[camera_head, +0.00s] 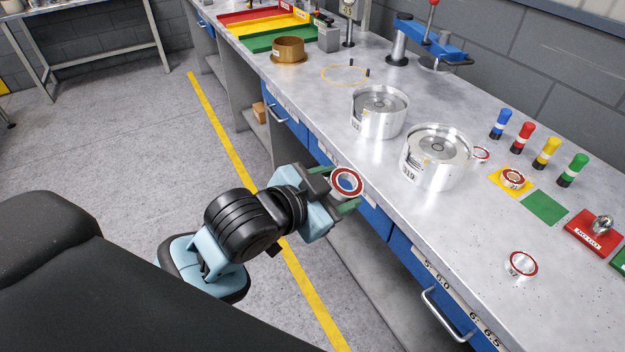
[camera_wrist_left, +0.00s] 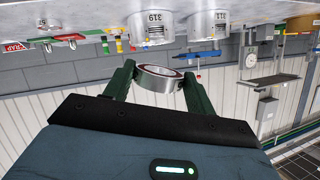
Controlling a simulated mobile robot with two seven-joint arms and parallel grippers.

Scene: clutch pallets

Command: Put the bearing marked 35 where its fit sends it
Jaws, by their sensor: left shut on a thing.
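My left gripper (camera_head: 340,188) is shut on a red-ringed bearing (camera_head: 347,183) and holds it in front of the bench edge. In the left wrist view the bearing (camera_wrist_left: 160,79) sits between the green fingers; its number cannot be read. Two silver housings stand on the bench beyond it: one marked 319 (camera_head: 437,165) and another (camera_head: 378,122) farther back. My right gripper is not in view.
A green mat (camera_head: 544,207) is empty. Blue, red, yellow and green capped pegs (camera_head: 523,138) stand at the back right, near a red NO GO block (camera_head: 592,233). Red, yellow and green trays (camera_head: 275,38), a brass-coloured ring (camera_head: 288,50) and a blue press (camera_head: 432,40) are farther back.

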